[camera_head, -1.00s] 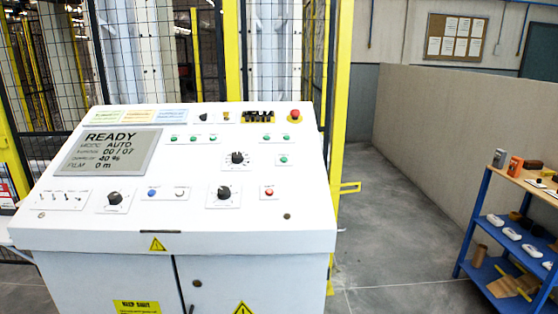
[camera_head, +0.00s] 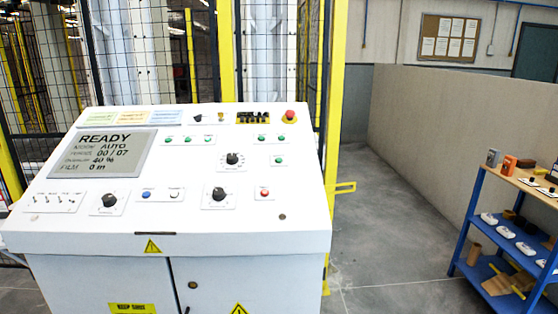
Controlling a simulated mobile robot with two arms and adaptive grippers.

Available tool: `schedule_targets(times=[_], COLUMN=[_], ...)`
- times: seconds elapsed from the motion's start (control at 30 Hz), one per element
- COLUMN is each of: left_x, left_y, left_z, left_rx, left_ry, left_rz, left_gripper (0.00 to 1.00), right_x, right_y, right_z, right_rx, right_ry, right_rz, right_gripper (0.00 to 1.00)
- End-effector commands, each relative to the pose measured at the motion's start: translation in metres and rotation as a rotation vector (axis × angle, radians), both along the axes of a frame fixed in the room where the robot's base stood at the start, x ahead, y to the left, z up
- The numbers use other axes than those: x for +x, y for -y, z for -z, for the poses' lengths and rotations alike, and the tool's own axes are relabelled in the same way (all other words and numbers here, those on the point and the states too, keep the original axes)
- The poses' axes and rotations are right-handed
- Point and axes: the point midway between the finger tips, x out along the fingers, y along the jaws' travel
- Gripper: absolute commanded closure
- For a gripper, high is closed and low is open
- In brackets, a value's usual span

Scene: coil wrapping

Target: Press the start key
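A white control console (camera_head: 170,243) with a sloped panel stands in front of me, left of the middle. Its grey display (camera_head: 115,154) reads READY, mode AUTO, 00 / 07, 40 %, film 0 m. Several small green keys sit in the upper right part of the panel, one of them a green key (camera_head: 278,160) low at the right. A blue key (camera_head: 146,195), a white key (camera_head: 174,194) and a red key (camera_head: 264,191) sit along the lower row. The key labels are too small to read. Neither of my grippers shows.
A red mushroom button (camera_head: 290,117) stands at the panel's top right corner. Yellow-framed mesh fencing (camera_head: 334,90) rises behind the console. A blue shelf rack (camera_head: 468,222) with assorted items stands at the right. The grey floor (camera_head: 400,235) between console and rack is clear.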

Motion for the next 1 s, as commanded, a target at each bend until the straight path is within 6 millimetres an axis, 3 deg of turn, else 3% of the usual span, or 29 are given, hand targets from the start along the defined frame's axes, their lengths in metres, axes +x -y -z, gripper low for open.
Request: schedule_targets(times=[0.07, 0.37, 1.0], left_x=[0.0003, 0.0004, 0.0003], left_y=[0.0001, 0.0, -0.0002], left_z=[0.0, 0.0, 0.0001], left_rx=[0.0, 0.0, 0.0], left_ry=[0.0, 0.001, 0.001], left_rz=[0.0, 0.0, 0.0], left_gripper=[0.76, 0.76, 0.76], right_x=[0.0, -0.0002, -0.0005], right_y=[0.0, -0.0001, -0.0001], right_z=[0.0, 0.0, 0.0], right_rx=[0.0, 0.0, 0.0], right_ry=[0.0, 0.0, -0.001], right_rz=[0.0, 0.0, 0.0], right_gripper=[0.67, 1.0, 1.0])
